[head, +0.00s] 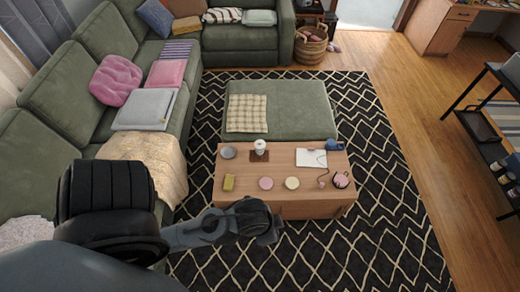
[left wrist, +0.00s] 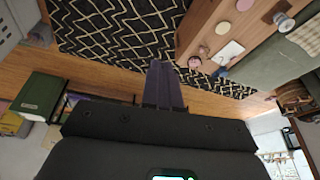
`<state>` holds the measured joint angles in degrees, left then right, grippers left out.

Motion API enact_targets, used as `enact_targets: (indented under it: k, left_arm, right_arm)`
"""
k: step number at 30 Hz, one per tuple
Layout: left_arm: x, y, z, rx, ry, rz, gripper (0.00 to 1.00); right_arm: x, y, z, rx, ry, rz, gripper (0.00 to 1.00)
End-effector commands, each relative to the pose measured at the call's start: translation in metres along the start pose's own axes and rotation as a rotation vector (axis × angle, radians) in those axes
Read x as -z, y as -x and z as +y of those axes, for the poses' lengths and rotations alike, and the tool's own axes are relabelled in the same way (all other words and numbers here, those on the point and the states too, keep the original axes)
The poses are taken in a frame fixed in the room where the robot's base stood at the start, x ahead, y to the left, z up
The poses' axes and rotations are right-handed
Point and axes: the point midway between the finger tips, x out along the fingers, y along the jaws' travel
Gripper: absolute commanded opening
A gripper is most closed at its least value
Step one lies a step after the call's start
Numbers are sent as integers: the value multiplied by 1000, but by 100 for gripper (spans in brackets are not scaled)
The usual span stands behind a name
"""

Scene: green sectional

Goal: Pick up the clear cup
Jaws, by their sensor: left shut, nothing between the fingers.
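I cannot make out a clear cup for certain in either view. A white cup-like object (head: 260,147) stands on a dark brown mat on the wooden coffee table (head: 285,209); a greyish one shows in the left wrist view (left wrist: 284,22). A grey round dish (head: 228,152) lies to its left. My left gripper (head: 272,232) is in front of the table's near edge, apart from the objects. In the left wrist view its fingers (left wrist: 163,82) are together and empty. My right gripper is in neither view.
A green ottoman (head: 305,105) stands behind, a sofa (head: 105,50) at left.

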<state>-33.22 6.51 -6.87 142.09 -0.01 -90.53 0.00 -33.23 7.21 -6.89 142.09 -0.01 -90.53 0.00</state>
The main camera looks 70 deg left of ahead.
Motion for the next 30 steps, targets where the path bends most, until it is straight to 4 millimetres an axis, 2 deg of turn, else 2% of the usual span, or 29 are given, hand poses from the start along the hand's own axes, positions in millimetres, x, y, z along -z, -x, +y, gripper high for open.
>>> enact_targets:
  k: [6, 25, 30]
  left_arm:
    - [0, 0, -2, 5, -7, -1, 2]
    - [0, 0, -2, 5, -6, -1, 98]
    - [0, 0, 0, 0, 0, 0, 100]
  right_arm:
    - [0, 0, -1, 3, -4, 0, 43]
    - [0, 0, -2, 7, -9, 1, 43]
    - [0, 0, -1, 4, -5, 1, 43]
